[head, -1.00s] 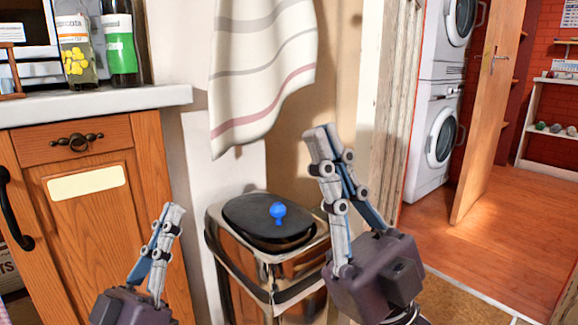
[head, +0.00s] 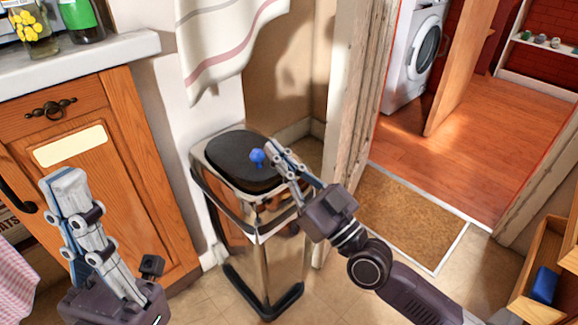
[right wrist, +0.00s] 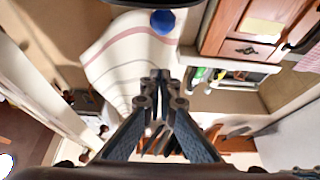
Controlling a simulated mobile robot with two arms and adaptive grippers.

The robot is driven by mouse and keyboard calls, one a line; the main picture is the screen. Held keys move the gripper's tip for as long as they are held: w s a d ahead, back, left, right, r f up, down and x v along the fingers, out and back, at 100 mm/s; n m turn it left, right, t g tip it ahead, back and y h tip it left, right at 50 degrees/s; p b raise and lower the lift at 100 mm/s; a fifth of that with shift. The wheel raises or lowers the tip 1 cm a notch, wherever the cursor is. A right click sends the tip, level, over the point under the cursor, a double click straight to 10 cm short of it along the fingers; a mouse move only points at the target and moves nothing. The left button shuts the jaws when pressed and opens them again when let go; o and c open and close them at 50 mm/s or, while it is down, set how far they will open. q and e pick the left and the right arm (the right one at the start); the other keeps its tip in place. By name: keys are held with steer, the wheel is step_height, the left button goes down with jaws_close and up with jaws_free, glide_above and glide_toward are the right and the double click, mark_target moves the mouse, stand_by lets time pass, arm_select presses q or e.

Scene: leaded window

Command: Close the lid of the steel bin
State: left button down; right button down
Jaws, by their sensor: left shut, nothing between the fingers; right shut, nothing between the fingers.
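The steel bin (head: 262,215) stands on the floor between the wooden cabinet and the door frame. Its black lid (head: 232,160) lies over the top; I cannot tell whether it sits flush with the rim. A blue knob (head: 258,157) stands on the lid and also shows at the top of the right wrist view (right wrist: 162,21). My right gripper (head: 275,148) is shut and empty, its tips beside the knob on the right; contact is unclear. It also shows in the wrist view (right wrist: 162,77). My left gripper (head: 66,183) is shut and empty, in front of the cabinet, away from the bin.
A striped towel (head: 225,45) hangs above and behind the bin. The wooden cabinet (head: 110,120) with a white counter is on the left. The door frame (head: 350,130) rises on the right, with a brown mat (head: 410,215) on the floor beyond it.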

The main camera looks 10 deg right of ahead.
mark_target(266, 172)
steer(key=x, duration=0.4)
steer(key=shift+r, duration=0.15)
step_height(266, 172, down, 3)
steer(key=shift+w+r+b, duration=0.1)
steer(key=shift+w+b, duration=0.05)
steer(key=shift+b, duration=1)
steer(key=shift+w+f+b, duration=0.1)
steer(key=shift+f+b, duration=0.35)
steer(key=shift+f, duration=0.15)
steer(key=shift+a+f, duration=0.1)
